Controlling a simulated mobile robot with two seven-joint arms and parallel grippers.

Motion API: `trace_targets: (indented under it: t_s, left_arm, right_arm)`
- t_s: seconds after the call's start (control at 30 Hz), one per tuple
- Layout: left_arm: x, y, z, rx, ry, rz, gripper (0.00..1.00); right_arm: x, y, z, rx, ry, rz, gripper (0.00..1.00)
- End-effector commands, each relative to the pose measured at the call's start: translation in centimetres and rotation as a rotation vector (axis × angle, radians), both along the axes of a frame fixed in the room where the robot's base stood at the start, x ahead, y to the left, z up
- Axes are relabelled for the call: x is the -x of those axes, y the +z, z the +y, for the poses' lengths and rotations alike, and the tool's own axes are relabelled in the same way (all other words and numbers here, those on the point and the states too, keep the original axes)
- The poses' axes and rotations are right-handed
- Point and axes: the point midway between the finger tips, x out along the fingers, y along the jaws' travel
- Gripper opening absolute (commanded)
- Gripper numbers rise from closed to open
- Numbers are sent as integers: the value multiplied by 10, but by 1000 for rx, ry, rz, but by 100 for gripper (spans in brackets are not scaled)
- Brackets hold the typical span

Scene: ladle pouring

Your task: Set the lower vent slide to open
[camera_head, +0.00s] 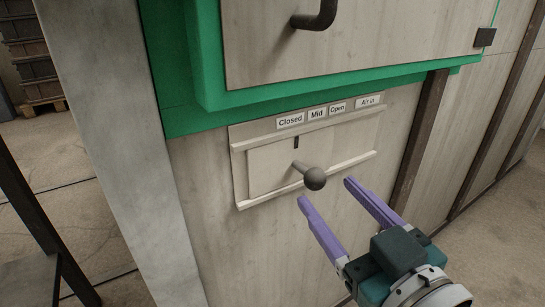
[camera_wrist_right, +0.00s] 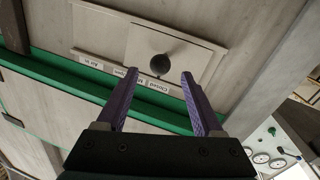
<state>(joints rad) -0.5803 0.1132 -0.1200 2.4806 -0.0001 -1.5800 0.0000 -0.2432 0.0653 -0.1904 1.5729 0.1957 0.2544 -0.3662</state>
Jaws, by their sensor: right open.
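The lower vent slide (camera_head: 268,167) is a pale flat panel held between two rails, with a round grey knob (camera_head: 315,179) sticking out of it. A short dark mark (camera_head: 296,142) on its upper edge sits below the "Closed" label (camera_head: 290,121). The "Mid" label (camera_head: 317,113) and "Open" label (camera_head: 338,107) are farther right. My right gripper (camera_head: 327,191) is open and empty, its purple fingers pointing at the knob. In the right wrist view the knob (camera_wrist_right: 160,65) shows between the fingertips (camera_wrist_right: 159,73), with no visible contact. My left gripper is not in view.
An "Air In" label (camera_head: 369,100) is right of "Open". A green frame (camera_head: 300,95) and an upper panel with a dark handle (camera_head: 316,15) are above the slide. A grey post (camera_head: 110,120) stands at left. Gauges (camera_wrist_right: 262,158) show in the right wrist view.

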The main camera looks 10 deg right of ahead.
Motion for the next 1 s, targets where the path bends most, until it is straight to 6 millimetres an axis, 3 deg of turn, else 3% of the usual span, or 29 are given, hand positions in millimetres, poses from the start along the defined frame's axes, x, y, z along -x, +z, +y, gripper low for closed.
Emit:
trace_targets:
  t_s: [0.1, 0.3, 0.67, 1.0]
  left_arm:
    - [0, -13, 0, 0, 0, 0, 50]
    - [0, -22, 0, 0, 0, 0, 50]
    - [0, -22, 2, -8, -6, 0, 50]
    - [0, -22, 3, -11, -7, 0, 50]
  right_arm:
    - [-24, -3, 4, -2, 0, -3, 68]
    - [-48, -2, 7, 0, 0, 0, 68]
    - [-54, 0, 8, 0, 0, 2, 68]
    - [-54, 0, 8, 0, 0, 2, 30]
